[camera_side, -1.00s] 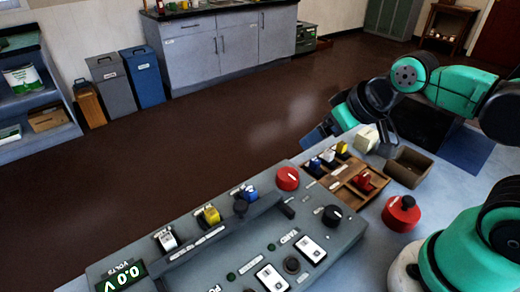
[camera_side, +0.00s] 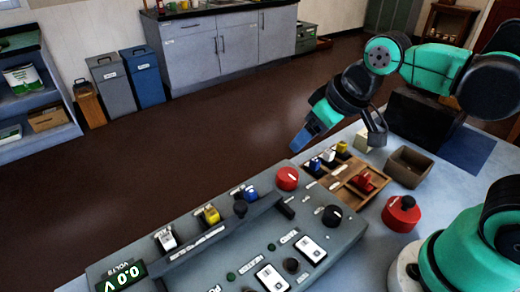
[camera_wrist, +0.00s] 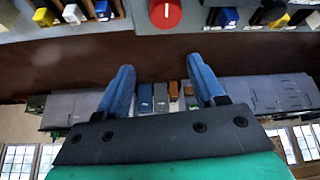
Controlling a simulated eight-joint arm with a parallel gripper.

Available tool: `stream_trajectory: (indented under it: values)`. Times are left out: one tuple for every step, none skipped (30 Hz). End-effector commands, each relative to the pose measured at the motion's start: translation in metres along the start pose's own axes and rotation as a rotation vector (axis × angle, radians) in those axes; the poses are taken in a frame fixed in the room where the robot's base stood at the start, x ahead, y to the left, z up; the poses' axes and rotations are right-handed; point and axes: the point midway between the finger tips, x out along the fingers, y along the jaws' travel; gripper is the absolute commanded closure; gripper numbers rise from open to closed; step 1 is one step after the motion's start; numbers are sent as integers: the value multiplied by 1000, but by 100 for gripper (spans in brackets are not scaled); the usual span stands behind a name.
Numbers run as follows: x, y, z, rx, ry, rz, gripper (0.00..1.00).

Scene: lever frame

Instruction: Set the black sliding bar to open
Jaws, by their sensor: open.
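In the side view a grey control panel (camera_side: 195,262) runs along the table's front. A small black bar-like piece (camera_side: 284,210) sits on it, near the red round knob (camera_side: 287,178). A dark knob (camera_side: 240,208) stands farther left, beside the levers. I cannot tell for sure which dark piece is the sliding bar, nor its setting. My gripper (camera_side: 303,143) is above and behind the panel's right end, apart from it. In the wrist view my gripper (camera_wrist: 160,70) shows two blue fingers spread apart with nothing between them. The red knob (camera_wrist: 165,12) is at the top edge.
White (camera_side: 166,240), yellow (camera_side: 210,215) and blue (camera_side: 246,192) levers line the panel. A wooden tray (camera_side: 346,200) with small coloured pieces, a brown box (camera_side: 409,166) and a red round part (camera_side: 402,215) stand to its right. The air behind the panel is clear.

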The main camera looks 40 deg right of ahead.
Motion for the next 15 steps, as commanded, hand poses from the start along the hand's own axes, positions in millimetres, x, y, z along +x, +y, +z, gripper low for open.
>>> stream_trajectory:
  values:
    - [1, -16, -8, -72, -53, -30, 38]
    - [2, -25, -12, -117, -89, -46, 38]
    - [3, -38, -16, -177, -137, -67, 38]
    - [4, -48, -18, -223, -173, -82, 38]
    - [5, -58, -20, -267, -208, -96, 38]
    - [7, -71, -21, -326, -251, -113, 38]
    - [8, -80, -22, -367, -283, -124, 38]
    - [9, -89, -23, -406, -312, -134, 38]
    - [10, -100, -23, -454, -349, -145, 38]
    - [12, -107, -22, -485, -372, -152, 38]
    - [12, -113, -22, -514, -393, -158, 38]
    - [14, -121, -22, -546, -417, -165, 38]
    - [14, -125, -21, -566, -433, -169, 38]
    - [15, -129, -20, -581, -445, -171, 38]
    - [15, -132, -20, -598, -458, -175, 38]
